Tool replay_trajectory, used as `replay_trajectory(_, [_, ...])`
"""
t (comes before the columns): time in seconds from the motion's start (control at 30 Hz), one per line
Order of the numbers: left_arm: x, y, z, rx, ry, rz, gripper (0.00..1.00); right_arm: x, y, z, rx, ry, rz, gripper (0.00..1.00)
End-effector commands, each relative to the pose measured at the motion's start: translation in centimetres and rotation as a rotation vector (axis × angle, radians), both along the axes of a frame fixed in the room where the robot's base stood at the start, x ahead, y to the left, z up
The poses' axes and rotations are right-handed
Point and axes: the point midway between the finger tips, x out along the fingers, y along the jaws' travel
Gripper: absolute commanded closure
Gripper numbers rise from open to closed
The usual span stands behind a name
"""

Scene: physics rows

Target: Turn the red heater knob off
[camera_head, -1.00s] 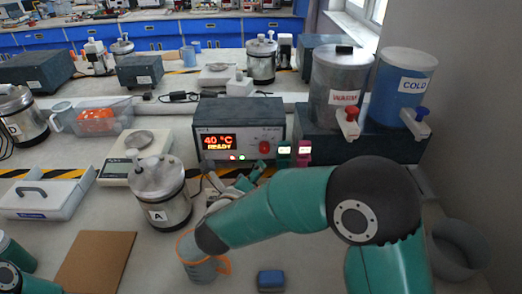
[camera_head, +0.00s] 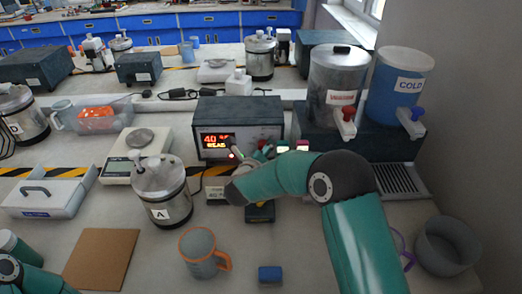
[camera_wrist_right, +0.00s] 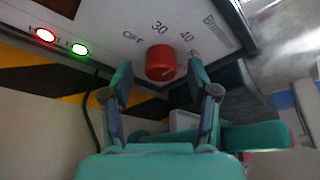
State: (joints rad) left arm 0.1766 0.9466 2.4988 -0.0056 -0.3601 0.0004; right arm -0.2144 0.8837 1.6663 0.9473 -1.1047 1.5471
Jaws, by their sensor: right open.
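The red heater knob (camera_wrist_right: 160,62) shows in the wrist view on a white panel, with OFF, 30 and 40 printed around it. The heater (camera_head: 240,111) is a dark box on the bench; its front display (camera_head: 215,142) is lit red with 40, partly covered. My right gripper (camera_head: 250,155) is at the heater's front and hides the knob in the head view. In the wrist view its two open fingers (camera_wrist_right: 160,82) stand on either side of the knob, apart from it. Of my left arm only a part shows at the lower left; its gripper is out of view.
Steel pot A (camera_head: 160,190) stands left of my right gripper. A grey mug with an orange handle (camera_head: 200,255) and a blue block (camera_head: 270,275) are in front. WARM (camera_head: 338,85) and COLD (camera_head: 398,85) dispensers stand to the right. A grey bin (camera_head: 446,246) is at far right.

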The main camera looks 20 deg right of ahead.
Motion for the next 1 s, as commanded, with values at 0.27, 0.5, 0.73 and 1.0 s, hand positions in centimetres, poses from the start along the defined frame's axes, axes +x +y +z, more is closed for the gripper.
replay_trajectory(0.27, [0.0, 0.0, 0.0, 0.000, 0.000, 0.000, 0.60, 0.0, 0.0, 0.0, 0.000, 0.000, 0.000, 0.62])
replay_trajectory(0.5, [0.0, 0.0, 0.0, 0.000, 0.000, 0.000, 0.60, 0.0, 0.1, 0.0, 0.000, 0.001, 0.001, 1.00])
replay_trajectory(0.73, [0.0, 0.0, -0.4, 0.000, 0.000, 0.000, 0.60, 0.0, 0.2, -0.2, -0.017, 0.007, 0.004, 1.00])
replay_trajectory(1.0, [0.0, 0.0, -2.5, 0.000, 0.000, 0.000, 0.60, 0.0, 0.4, -0.7, -0.127, 0.038, 0.007, 1.00])
